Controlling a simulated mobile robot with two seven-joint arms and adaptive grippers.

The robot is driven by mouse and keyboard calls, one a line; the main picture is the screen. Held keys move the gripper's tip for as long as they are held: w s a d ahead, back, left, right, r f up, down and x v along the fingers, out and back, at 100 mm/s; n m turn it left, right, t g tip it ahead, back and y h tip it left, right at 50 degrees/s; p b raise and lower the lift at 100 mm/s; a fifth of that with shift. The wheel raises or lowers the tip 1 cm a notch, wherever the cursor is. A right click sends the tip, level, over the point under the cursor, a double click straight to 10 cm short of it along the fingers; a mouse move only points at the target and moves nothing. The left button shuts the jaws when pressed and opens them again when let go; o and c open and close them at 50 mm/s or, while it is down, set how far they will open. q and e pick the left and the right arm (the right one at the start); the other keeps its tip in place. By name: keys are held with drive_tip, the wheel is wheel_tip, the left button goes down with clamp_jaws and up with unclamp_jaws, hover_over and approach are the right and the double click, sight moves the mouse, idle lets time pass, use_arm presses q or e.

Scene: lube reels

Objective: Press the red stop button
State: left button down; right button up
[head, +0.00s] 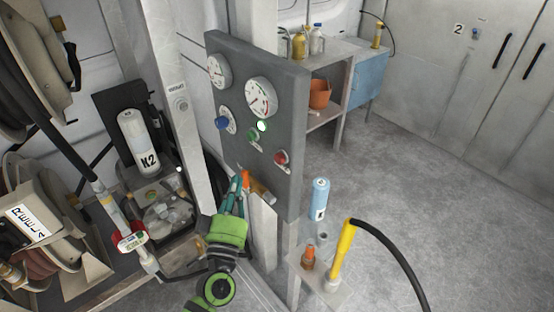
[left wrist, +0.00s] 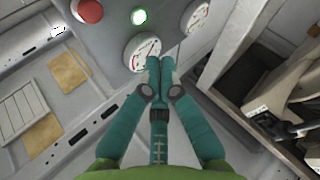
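The red stop button (head: 281,157) sits low on the right of the grey gauge panel (head: 290,190). The button also shows at the upper left edge of the left wrist view (left wrist: 89,10), partly cut off. My left gripper (head: 242,180) is below the panel's lower left part, to the left of and lower than the red button. In the left wrist view its teal fingers (left wrist: 160,64) are together with nothing seen between them. They overlap the lower edge of a gauge there; contact cannot be told. My right gripper is not in view.
The panel also holds two large gauges (head: 261,97), a blue knob (head: 222,124), a lit green lamp (head: 261,126) and a green button (head: 253,134). Hose reels (head: 30,60) crowd the left. A blue canister (head: 319,198) and a yellow nozzle (head: 342,252) stand right of the panel.

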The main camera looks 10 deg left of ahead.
sight(280, 158)
use_arm(q)
drive_tip(key=w+d+b, duration=0.1)
drive_tip(key=w+d, duration=0.4)
drive_tip(key=w, duration=0.2)
drive_tip(key=shift+d, duration=0.3)
idle(0.7)
drive_tip(key=shift+w, duration=0.1)
idle(0.6)
drive_tip(key=shift+w+d, duration=0.2)
drive_tip(key=shift+d, duration=0.05)
drive_tip(key=shift+w+d, duration=0.25)
drive_tip(key=shift+w, duration=0.15)
idle(0.8)
drive_tip(key=shift+s, duration=0.1)
drive_tip(key=shift+s+a, duration=0.55)
drive_tip(key=shift+s, duration=0.1)
